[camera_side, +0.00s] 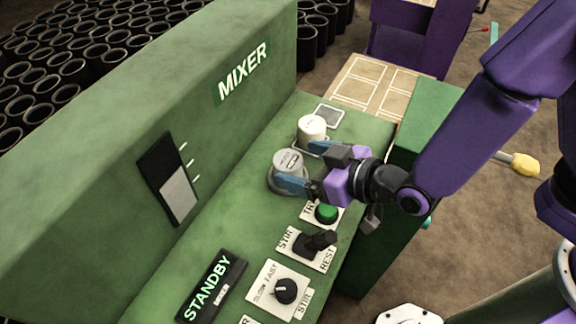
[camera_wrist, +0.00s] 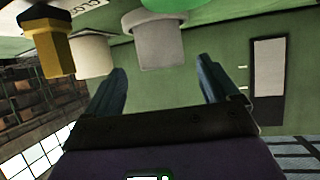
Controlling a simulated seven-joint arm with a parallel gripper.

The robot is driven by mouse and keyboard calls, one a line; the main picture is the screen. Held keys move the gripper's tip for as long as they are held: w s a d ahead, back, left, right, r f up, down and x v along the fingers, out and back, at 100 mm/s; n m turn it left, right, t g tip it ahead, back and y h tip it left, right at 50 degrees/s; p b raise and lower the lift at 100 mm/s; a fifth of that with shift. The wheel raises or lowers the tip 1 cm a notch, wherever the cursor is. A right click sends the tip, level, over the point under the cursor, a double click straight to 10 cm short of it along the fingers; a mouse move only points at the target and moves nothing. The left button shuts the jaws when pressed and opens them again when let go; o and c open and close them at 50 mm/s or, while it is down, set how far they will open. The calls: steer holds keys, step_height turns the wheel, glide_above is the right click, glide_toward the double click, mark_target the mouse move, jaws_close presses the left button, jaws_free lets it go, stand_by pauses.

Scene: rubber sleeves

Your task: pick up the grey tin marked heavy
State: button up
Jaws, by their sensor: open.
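The grey tin (camera_side: 288,160) stands on the green mixer console, with small dark lettering on its lid too small to read surely. In the wrist view the grey tin (camera_wrist: 160,42) is ahead of the gap between my fingers. My gripper (camera_side: 296,166) is open at the tin, one blue finger on the near side and one toward the white tin. Its fingers (camera_wrist: 162,68) show apart in the wrist view, with nothing clamped between them. Whether either finger touches the tin I cannot tell. A white tin (camera_side: 312,126) stands just behind the grey one, on the far finger's side.
A green button (camera_side: 326,213), a black lever (camera_side: 318,242) and a dial (camera_side: 286,290) lie nearer on the console. The upright MIXER panel (camera_side: 243,75) rises at the left. A pale square (camera_side: 329,115) lies past the white tin. A yellow-and-black object (camera_wrist: 56,48) shows in the wrist view.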

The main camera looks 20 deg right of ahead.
mark_target(287, 159)
steer(key=shift+x, duration=2.1)
steer(key=shift+a+r, duration=0.15)
steer(key=c, duration=1.2)
steer(key=shift+r, duration=0.15)
steer(key=shift+r, duration=0.45)
step_height(287, 159, up, 2)
steer(key=shift+r, duration=0.1)
steer(key=shift+s+d+r, duration=2.35)
steer(key=shift+d+r, duration=0.05)
steer(key=shift+d, duration=0.2)
steer(key=shift+s+d+r, duration=2.35)
steer(key=shift+d+r, duration=0.05)
steer(key=shift+d, duration=0.15)
